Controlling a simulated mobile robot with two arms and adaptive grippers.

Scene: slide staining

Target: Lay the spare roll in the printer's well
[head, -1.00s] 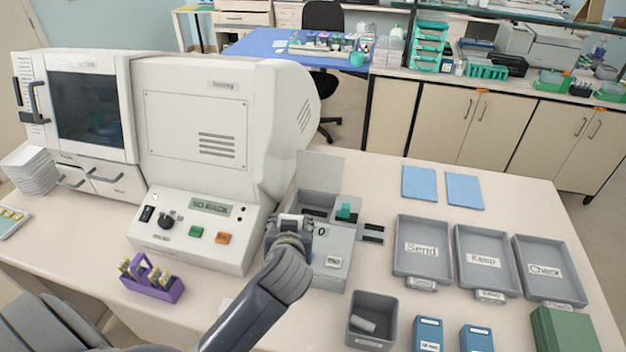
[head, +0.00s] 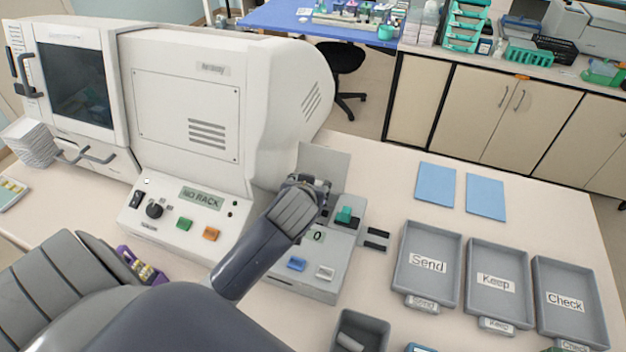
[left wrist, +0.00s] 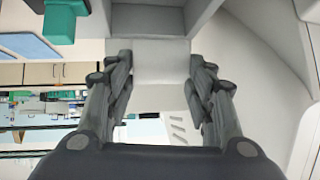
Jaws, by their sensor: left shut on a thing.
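The printer (head: 342,262) is a grey box with blue and white buttons and its lid (head: 325,165) standing open at the back. My left gripper (head: 308,182) is over the printer's open top and hides most of the well. In the left wrist view my left gripper (left wrist: 160,85) is shut on a pale, off-white piece, seemingly the spare roll (left wrist: 161,62). The grey walls of the well (left wrist: 150,18) show just beyond the roll. I cannot tell whether the roll touches them. My right gripper is not in view.
A teal part (head: 345,214) sits on the printer's right side. The large white machine (head: 190,110) stands close on the left. A grey bin (head: 362,325) with a pale cylinder is in front. Trays marked Send (head: 428,285), Keep (head: 495,305) and Check (head: 568,325) lie right.

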